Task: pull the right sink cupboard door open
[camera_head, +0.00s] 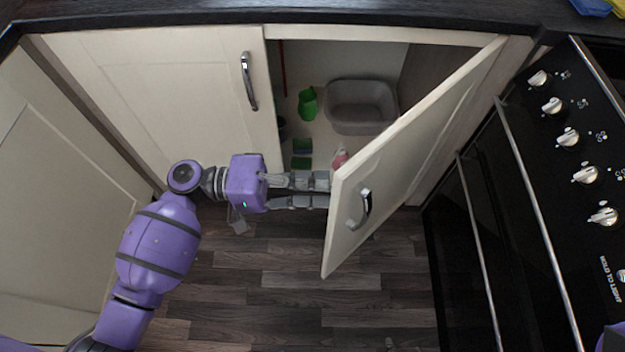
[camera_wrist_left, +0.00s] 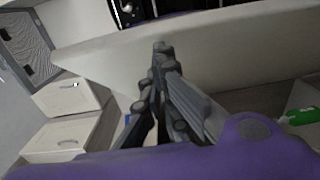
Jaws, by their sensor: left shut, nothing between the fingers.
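The right sink cupboard door (camera_head: 415,140) stands well open, swung out from its right-hand hinge side. Its metal handle (camera_head: 361,209) faces outward and to the right. My left gripper (camera_head: 328,191) is shut and empty, with its fingertips at the door's free edge on the inner side. I cannot tell for sure whether they touch. In the left wrist view the shut fingers (camera_wrist_left: 163,50) point at the pale door panel (camera_wrist_left: 220,55). My right gripper is not in view.
Inside the cupboard are a grey basin (camera_head: 362,106), a green container (camera_head: 308,103) and green sponges (camera_head: 302,147). The left cupboard door (camera_head: 165,95) is closed. A black oven (camera_head: 510,200) with knobs stands at the right. The wooden floor (camera_head: 290,290) in front is clear.

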